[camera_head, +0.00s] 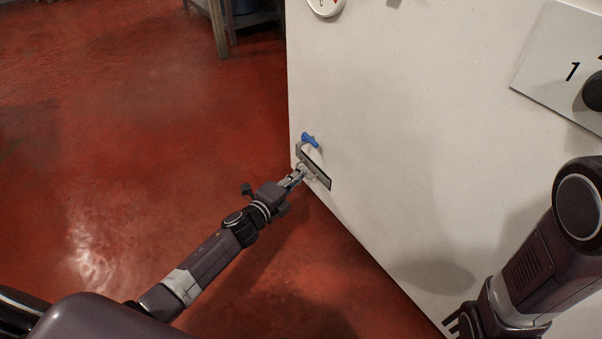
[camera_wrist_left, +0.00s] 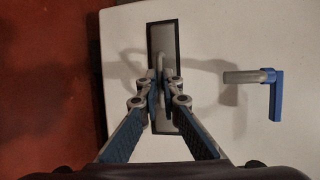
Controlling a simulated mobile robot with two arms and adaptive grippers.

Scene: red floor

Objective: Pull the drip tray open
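The drip tray (camera_head: 320,178) is a narrow grey front in a dark frame, low on the white machine wall near its left edge. In the left wrist view the tray front (camera_wrist_left: 162,35) has a light handle (camera_wrist_left: 158,62) standing out from it. My left gripper (camera_head: 297,178) is at the tray front. In the left wrist view its fingers (camera_wrist_left: 161,88) are close together, one on each side of the handle, and appear shut on it. They hide part of the handle and tray. My right gripper (camera_head: 462,322) shows only partly, at the bottom right, well away from the tray.
A blue-handled valve on a grey spout (camera_head: 310,140) juts out beside the tray; it also shows right of my fingers in the left wrist view (camera_wrist_left: 276,92). A panel marked 1 with a black knob (camera_head: 593,92) is at upper right. The red floor (camera_head: 130,130) at left is clear.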

